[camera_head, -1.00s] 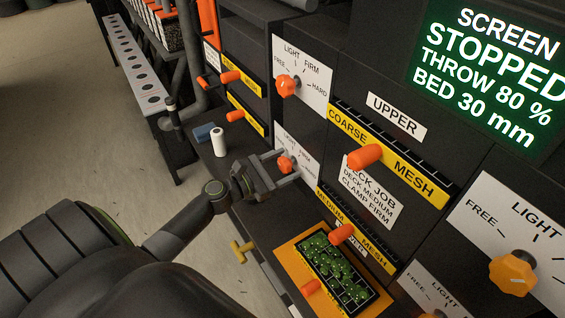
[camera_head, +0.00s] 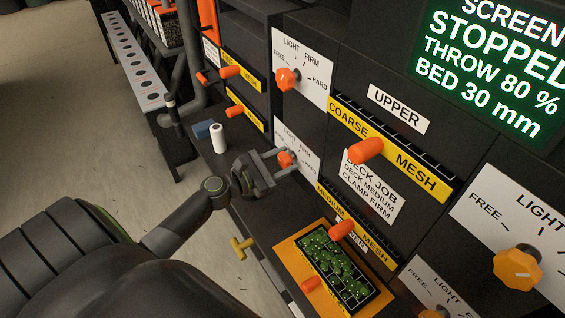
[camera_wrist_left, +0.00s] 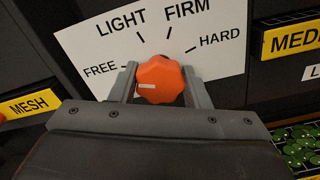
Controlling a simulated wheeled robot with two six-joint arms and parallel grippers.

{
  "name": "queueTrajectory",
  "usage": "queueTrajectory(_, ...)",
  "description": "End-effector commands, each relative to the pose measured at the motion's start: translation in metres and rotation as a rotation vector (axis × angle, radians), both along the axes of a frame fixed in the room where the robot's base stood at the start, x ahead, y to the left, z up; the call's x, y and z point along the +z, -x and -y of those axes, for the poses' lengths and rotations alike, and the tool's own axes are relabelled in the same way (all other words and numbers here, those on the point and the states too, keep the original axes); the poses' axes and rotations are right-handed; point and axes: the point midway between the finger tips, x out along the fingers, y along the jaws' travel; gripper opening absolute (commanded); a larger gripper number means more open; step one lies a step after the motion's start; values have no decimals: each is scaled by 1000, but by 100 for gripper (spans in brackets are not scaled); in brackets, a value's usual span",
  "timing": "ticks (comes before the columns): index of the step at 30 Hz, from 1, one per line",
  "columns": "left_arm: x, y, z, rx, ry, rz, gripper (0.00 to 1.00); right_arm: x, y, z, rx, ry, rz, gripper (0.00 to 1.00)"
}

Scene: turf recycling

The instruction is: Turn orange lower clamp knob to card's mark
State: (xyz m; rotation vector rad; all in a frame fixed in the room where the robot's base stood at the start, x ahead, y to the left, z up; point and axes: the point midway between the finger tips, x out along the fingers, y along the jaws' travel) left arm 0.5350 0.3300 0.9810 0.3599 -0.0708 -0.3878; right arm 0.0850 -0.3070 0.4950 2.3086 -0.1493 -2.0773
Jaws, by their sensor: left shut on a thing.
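The orange lower clamp knob (camera_head: 285,159) sits on a white dial plate (camera_head: 306,168) on the dark machine front. In the left wrist view the knob (camera_wrist_left: 160,72) shows a short white line on its left side, pointing towards FREE. The dial plate (camera_wrist_left: 225,58) reads FREE, LIGHT, FIRM and HARD. My left gripper (camera_head: 287,160) is shut on the knob, one finger on each side; its fingers (camera_wrist_left: 160,86) also show in the left wrist view. The job card (camera_head: 368,192) reads deck medium, clamp firm. My right gripper is out of view.
An upper orange knob (camera_head: 287,79) is above on its own dial. Orange handles stand out by the coarse (camera_head: 366,150) and medium (camera_head: 341,229) mesh strips. An orange-framed tray (camera_head: 291,251) of green bits lies below right. A white roll (camera_head: 218,138) stands left.

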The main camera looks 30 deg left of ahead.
Motion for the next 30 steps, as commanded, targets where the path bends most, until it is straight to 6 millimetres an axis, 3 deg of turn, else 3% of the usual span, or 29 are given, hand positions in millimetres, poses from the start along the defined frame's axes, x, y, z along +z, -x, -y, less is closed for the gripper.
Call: queueTrajectory(30, -5, 1, 1, -2, -860, 356, 20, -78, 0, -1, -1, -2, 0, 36)
